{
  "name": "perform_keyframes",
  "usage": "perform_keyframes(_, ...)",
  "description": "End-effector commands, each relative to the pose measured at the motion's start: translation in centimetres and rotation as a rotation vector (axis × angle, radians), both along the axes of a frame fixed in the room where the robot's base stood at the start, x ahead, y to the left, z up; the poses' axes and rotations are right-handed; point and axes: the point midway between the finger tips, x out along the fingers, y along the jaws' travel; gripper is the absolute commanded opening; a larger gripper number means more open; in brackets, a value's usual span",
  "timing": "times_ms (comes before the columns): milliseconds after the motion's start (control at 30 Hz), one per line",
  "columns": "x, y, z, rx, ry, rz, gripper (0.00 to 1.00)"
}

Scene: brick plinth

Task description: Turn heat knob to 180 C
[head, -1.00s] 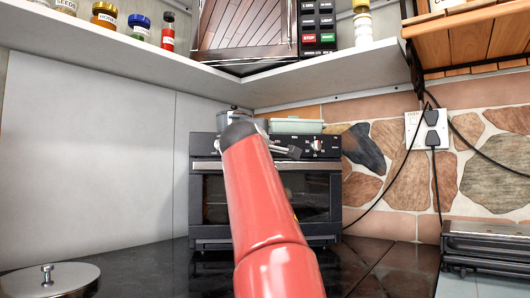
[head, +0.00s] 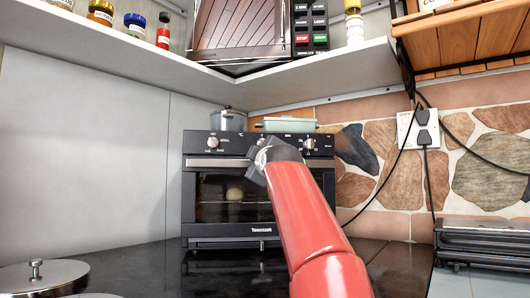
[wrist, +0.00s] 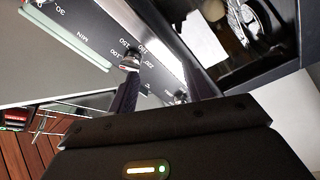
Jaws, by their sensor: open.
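The oven (head: 215,205) stands on the dark counter at the back, with a dark control panel above its glass door. In the wrist view, a silver knob (wrist: 130,60) sits on the panel beside printed numbers such as 100 and 150; I take it for the heat knob. Its pointer is too small to read. My gripper (wrist: 163,75) is open at the panel, its left finger overlapping the knob's lower edge. I cannot tell whether they touch. In the head view my wrist hides the fingers and part of the panel's middle.
Another knob (wrist: 180,97) shows near my right finger, and one (head: 212,142) is at the panel's left end. A pot (head: 228,120) and a pale green dish (head: 285,125) stand on the oven. A shelf (head: 190,75) hangs above. A metal lid (head: 40,277) lies front left.

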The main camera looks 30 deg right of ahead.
Motion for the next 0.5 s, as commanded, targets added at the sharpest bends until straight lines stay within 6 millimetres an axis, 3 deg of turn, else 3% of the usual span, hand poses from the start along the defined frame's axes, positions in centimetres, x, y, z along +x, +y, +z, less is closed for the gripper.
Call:
perform_keyframes(300, -3.1, -1.6, 1.4, 0.202, -0.223, 0.127, 0.5)
perform_keyframes(500, -3.8, -1.8, 2.2, 0.242, -0.27, 0.154, 0.5)
